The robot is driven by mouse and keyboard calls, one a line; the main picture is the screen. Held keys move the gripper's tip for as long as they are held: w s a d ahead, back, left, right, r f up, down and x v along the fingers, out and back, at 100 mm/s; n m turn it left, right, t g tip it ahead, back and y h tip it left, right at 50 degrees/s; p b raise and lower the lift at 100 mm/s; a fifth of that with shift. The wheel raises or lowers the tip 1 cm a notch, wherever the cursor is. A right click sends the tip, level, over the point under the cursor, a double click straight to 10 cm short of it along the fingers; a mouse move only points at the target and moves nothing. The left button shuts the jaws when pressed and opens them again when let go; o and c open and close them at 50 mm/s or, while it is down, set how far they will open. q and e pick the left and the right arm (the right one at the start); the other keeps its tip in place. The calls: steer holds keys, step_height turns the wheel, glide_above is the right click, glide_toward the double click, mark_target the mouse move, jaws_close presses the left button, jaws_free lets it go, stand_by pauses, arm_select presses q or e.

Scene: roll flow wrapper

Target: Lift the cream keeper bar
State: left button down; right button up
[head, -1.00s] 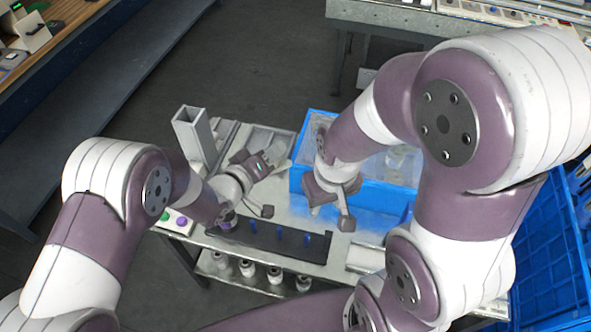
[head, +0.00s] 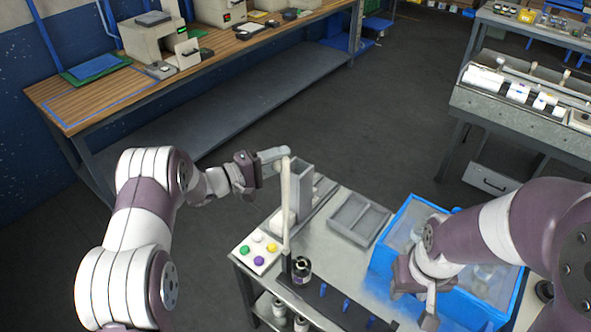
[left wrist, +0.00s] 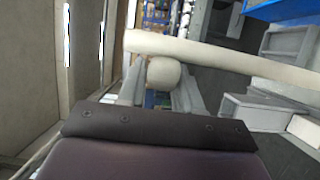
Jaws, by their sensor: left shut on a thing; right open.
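The cream keeper bar (head: 286,210) is a long, pale rod beside the grey hollow post on the steel table in the head view. It also crosses the left wrist view (left wrist: 220,55), with a rounded cream knob (left wrist: 163,74) in front of it, between my fingers. My left gripper (head: 262,162) is shut on the bar's knob, at the bar's far end in the head view. Whether the bar is clear of its support is hard to tell. My right gripper (head: 420,300) is open and empty at the blue bin's near side.
The grey hollow post (head: 303,185) stands close to the bar. The floor beyond the table is open.

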arm_select(q)
steer(key=shift+w+a, duration=0.45)
steer(key=shift+a, duration=0.2)
steer(key=c, duration=1)
jaws_free()
steer(key=shift+o, duration=0.8)
steer(key=shift+d, duration=0.1)
steer(key=shift+w+d+f, duration=0.1)
steer(key=b+v, duration=0.5)
steer(key=v, duration=0.7)
steer(key=shift+s+a, duration=0.2)
steer(key=shift+a, duration=0.1)
